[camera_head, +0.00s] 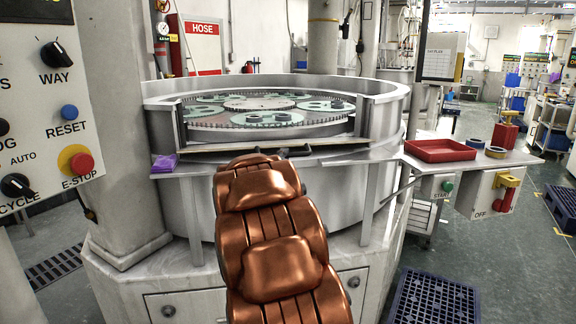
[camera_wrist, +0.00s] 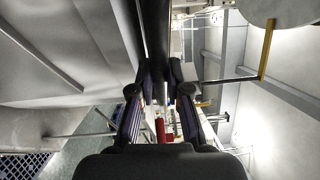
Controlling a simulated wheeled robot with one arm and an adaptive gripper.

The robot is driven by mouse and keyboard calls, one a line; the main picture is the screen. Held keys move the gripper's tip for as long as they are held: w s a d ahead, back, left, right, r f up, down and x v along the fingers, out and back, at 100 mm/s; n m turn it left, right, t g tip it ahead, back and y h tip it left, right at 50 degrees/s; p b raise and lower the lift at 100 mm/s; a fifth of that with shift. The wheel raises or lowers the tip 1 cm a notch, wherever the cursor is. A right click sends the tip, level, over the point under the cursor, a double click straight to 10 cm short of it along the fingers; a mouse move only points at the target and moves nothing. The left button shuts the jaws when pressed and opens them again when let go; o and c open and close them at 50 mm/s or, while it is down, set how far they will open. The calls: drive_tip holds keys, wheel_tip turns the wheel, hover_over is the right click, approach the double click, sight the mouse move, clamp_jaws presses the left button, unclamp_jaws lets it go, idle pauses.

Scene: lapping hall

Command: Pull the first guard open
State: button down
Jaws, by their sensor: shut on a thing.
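The first guard (camera_head: 338,144) shows as a thin, pale-edged panel, nearly edge-on and about level, across the front gap of the round grey lapping machine (camera_head: 385,108). Through the gap, the geared plate with green carriers (camera_head: 262,119) is in view. My gripper (camera_head: 284,152) is at the guard's front edge, mostly hidden behind my copper arm. In the wrist view, my gripper's two fingers (camera_wrist: 160,82) are closed around a dark bar (camera_wrist: 154,40), which looks like the guard's handle. The handle is hard to make out in the head view.
A side shelf at the right holds a red tray (camera_head: 440,150) and rolls of tape (camera_head: 484,149). A purple cloth (camera_head: 164,163) lies at the left ledge. A control panel (camera_head: 50,95) stands close at left. A blue pallet (camera_head: 433,299) lies on the floor at right.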

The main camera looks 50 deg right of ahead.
drive_tip(key=shift+r, duration=0.3)
drive_tip(key=c, duration=1.4)
unclamp_jaws()
drive_tip(key=shift+a, duration=0.1)
drive_tip(key=v, duration=1.2)
drive_tip(key=shift+s+f, duration=0.1)
